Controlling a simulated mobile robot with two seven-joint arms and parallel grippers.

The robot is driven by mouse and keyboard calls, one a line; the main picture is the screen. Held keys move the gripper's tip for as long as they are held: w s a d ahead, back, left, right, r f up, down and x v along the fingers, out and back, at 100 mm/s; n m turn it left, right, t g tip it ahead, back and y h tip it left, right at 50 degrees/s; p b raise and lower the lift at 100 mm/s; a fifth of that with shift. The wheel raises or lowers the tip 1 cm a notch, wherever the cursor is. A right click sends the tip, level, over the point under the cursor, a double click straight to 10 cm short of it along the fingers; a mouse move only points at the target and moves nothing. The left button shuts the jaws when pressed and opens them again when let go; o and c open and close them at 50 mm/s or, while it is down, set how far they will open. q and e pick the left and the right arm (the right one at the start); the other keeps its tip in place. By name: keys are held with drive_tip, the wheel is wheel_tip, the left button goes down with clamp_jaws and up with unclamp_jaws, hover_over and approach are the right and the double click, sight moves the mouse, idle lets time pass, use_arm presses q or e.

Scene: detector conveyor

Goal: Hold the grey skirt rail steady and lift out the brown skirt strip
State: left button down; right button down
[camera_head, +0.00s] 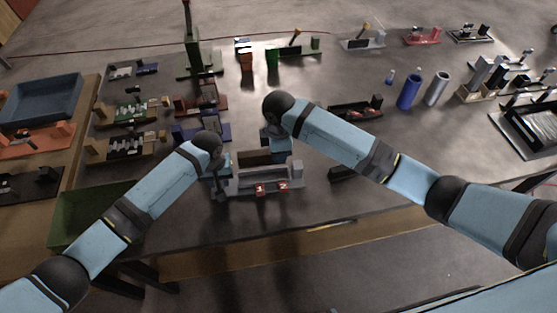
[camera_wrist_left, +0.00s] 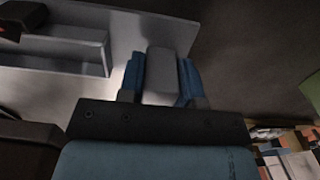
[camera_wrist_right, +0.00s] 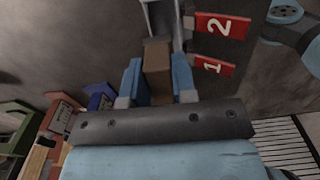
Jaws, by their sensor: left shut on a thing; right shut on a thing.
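The grey skirt rail (camera_head: 262,184) stands near the table's front edge, with red tags 1 and 2 on its front. My left gripper (camera_head: 221,180) is shut on a grey block at the rail's left end; the left wrist view shows this block (camera_wrist_left: 162,72) between the blue fingers. The brown skirt strip (camera_head: 254,157) is at the rail's back side. My right gripper (camera_head: 281,150) is shut on it; the right wrist view shows the strip (camera_wrist_right: 157,72) between the fingers. Whether the strip still touches the rail cannot be told.
A green bin (camera_head: 95,212) stands at the front left. Several fixtures sit left of and behind the rail, including a blue one (camera_head: 203,132). A dark tray (camera_head: 355,109) lies behind my right arm. Blue (camera_head: 409,91) and silver (camera_head: 437,89) cylinders stand farther right.

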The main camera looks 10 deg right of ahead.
idle(0.3)
use_arm(q)
drive_tip(key=c, duration=0.7)
unclamp_jaws()
wheel_tip(320, 180, up, 12)
drive_tip(key=shift+r, duration=0.1)
